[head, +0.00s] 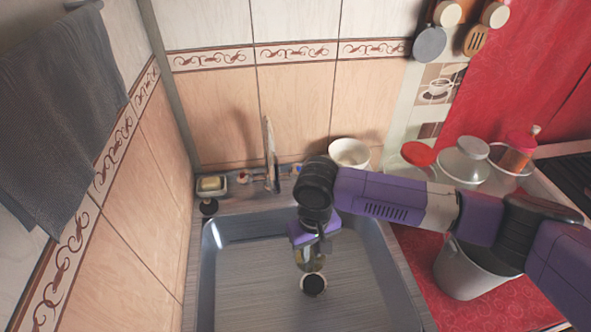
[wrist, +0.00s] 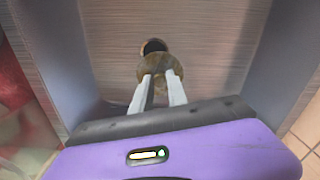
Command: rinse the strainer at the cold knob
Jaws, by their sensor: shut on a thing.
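My gripper (head: 313,250) is inside the sink basin, pointing down, and is shut on the strainer (wrist: 158,68). The strainer is a round, brownish, stained disc between the fingertips in the wrist view. In the head view it shows only partly, below the fingers (head: 311,264). It is just behind the dark drain hole (head: 314,285) in that view; I cannot tell its height above the basin floor. The faucet (head: 270,155) stands at the sink's back edge. A blue-marked cold knob (head: 296,170) is right of it, a red-marked knob (head: 243,177) left. No running water shows.
The metal sink (head: 255,290) is otherwise empty. A soap dish (head: 211,187) sits at its back left corner, a white bowl (head: 349,152) at the back right. A grey pot (head: 470,272) and glass jars (head: 463,163) stand on the red counter at right.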

